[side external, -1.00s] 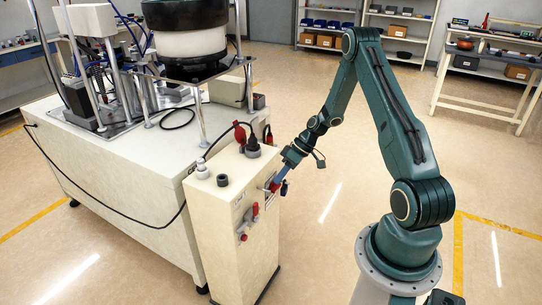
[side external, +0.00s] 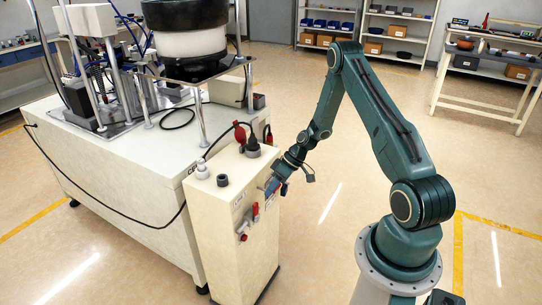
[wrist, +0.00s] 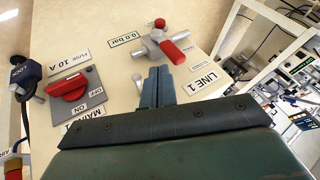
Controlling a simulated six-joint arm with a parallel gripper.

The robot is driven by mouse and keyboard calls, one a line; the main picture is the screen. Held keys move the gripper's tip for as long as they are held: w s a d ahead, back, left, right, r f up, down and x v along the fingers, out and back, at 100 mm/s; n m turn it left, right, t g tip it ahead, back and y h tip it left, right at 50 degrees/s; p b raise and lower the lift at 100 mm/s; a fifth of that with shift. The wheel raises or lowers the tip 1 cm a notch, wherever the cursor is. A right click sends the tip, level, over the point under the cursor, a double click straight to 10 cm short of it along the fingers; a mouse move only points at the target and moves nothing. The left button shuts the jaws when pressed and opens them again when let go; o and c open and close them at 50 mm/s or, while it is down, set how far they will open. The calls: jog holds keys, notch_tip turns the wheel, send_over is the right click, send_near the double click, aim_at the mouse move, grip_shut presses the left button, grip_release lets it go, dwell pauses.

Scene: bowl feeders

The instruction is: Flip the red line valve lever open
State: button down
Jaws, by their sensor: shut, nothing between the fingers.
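The line valve is on the front face of the pale cabinet, with a silver body and a red lever (wrist: 172,52). In the side view the red lever (side external: 255,211) stands out from the face, above the small red end piece of the valve. In the wrist view a LINE 1 label (wrist: 203,82) is beside it. My gripper (wrist: 157,72) is shut and empty, its fingertips just short of the lever in the picture; contact cannot be told. In the side view my gripper (side external: 268,190) is close to the face, up and right of the lever.
A red rotary main switch (wrist: 68,87) on a grey plate is left of my fingers. A dark plug (wrist: 28,72) is at the far left. The cabinet (side external: 225,255) stands beside the feeder bench (side external: 110,170). Open floor lies to its right.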

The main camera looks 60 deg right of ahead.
aim_at(254, 210)
jog(key=shift+x, duration=2.2)
jog(key=shift+a+r+h, duration=0.2)
jog(key=shift+a+h, duration=0.3)
jog(key=shift+a+r+n+h, duration=0.25)
jog(key=shift+a+n+h, duration=0.15)
jog(key=shift+a+h, duration=0.65)
jog(key=h, duration=0.1)
jog(key=a+h, duration=0.1)
jog(key=shift+a+n+h, duration=0.3)
jog(key=shift+h, duration=0.05)
jog(key=shift+a+f+n+h, duration=0.1)
jog(key=shift+a+n+h, duration=0.05)
jog(key=shift+a+h, duration=0.4)
jog(key=shift+a+f+n+h, duration=0.15)
jog(key=shift+a+h, duration=0.2)
jog(key=shift+h, duration=0.3)
jog(key=a+h, duration=0.1)
jog(key=a+f+h, duration=0.1)
jog(key=shift+n+h, duration=0.3)
jog(key=shift+h, duration=0.1)
jog(key=shift+a+f+n+h, duration=0.15)
jog(key=shift+a+f+h, duration=0.6)
jog(key=shift+f+h, duration=0.2)
jog(key=shift+a+f+n+h, duration=0.15)
jog(key=shift+a+f+h, duration=0.55)
jog(key=shift+f+h, duration=0.2)
jog(key=shift+a+f, duration=0.1)
